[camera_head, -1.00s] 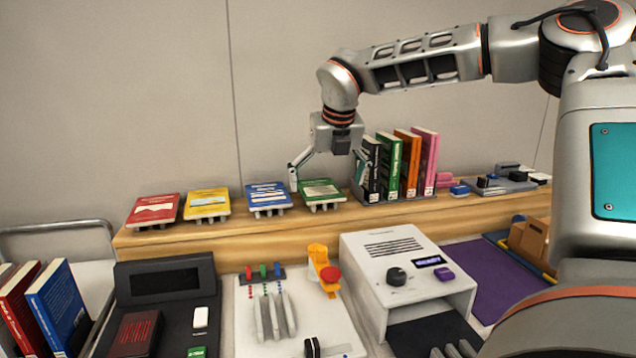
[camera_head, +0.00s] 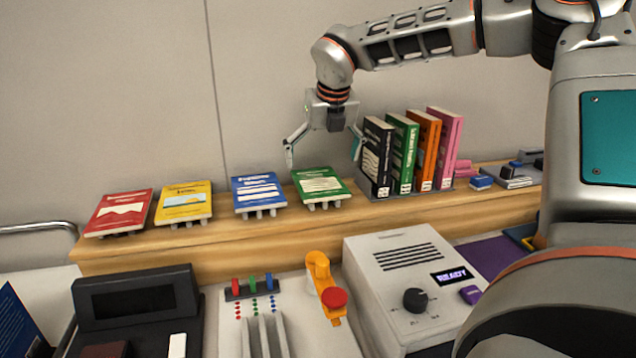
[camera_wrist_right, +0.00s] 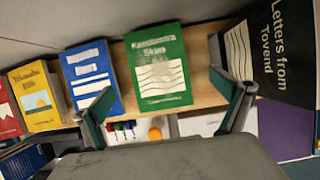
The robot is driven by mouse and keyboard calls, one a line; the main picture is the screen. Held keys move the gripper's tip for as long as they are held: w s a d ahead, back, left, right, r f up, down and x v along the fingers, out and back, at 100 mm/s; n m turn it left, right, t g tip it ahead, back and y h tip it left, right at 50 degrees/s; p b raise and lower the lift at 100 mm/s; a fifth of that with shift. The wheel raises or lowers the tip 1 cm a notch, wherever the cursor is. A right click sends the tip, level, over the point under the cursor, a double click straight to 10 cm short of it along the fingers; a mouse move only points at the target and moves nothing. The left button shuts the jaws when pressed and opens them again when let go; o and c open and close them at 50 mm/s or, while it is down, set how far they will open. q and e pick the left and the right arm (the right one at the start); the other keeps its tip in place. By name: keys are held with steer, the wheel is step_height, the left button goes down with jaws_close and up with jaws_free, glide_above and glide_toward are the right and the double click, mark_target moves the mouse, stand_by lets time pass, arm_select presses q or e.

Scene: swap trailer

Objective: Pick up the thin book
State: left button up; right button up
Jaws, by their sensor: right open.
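Several books could be the thin book; I cannot tell which is meant. Face-up on small stands are a red book (camera_head: 119,211), a yellow book (camera_head: 184,202), a blue book (camera_head: 258,192) and a green book (camera_head: 319,184). Upright to their right are a black book (camera_head: 376,160), a second green book (camera_head: 402,155), an orange book (camera_head: 424,150) and a pink book (camera_head: 446,148). My right gripper (camera_head: 322,156) is open and empty above the face-up green book. In the right wrist view that green book (camera_wrist_right: 158,68) shows beyond the spread fingers. My left gripper is out of view.
The books stand on a wooden shelf (camera_head: 160,248) against a plain wall. Below are a white machine (camera_head: 390,290) with a knob, an orange lever with a red knob (camera_head: 325,290) and a dark terminal (camera_head: 135,300). The upright black book is close to my right finger.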

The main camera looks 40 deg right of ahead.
mark_target(318, 180)
steer(key=x, duration=0.5)
steer(key=shift+w+f, duration=0.25)
steer(key=shift+w, duration=0.1)
steer(key=c, duration=1.3)
